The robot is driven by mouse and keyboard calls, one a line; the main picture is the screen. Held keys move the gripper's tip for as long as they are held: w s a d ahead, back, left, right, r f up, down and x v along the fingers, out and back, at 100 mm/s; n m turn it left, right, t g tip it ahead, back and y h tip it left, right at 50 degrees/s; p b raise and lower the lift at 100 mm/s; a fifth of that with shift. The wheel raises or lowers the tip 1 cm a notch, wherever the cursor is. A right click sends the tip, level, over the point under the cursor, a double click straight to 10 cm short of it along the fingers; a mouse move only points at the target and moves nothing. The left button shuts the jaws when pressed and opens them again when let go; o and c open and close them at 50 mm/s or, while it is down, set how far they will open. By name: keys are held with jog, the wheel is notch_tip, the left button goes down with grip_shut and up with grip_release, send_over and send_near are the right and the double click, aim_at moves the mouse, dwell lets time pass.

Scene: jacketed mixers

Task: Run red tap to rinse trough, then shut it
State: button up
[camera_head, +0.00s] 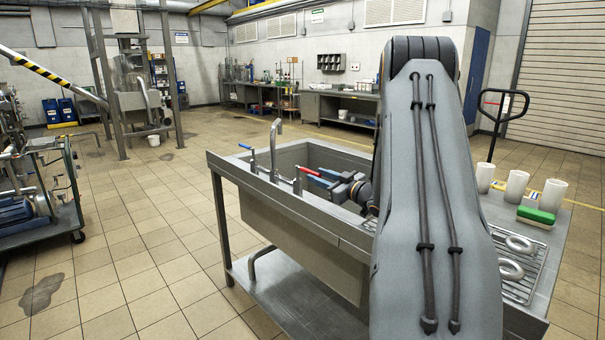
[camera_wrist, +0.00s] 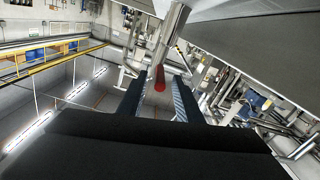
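The grey metal trough (camera_head: 310,153) is a deep sink in a steel bench, and my arm hides its right part. A tall bent spout (camera_head: 274,150) rises at its left rim; I see no water from it. The blue tap lever (camera_head: 245,147) is beyond the spout. The red tap lever (camera_head: 307,171) is on the nearer side and points toward my gripper (camera_head: 317,181). In the wrist view the red lever (camera_wrist: 159,78) lies between the two fingers of my gripper (camera_wrist: 157,84), with gaps at its sides. My gripper is open.
White cups (camera_head: 517,186) and a green-topped brush or sponge (camera_head: 536,215) stand on the bench at right, near a wire rack (camera_head: 520,262) with ring-shaped parts. A wheeled cart (camera_head: 60,210) stands at far left. The tiled floor between is clear.

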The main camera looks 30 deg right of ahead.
aim_at(304, 170)
jog(key=w, duration=0.5)
jog(key=w+a+p, duration=0.1)
jog(key=w, duration=0.1)
jog(key=shift+w, duration=0.3)
grip_shut()
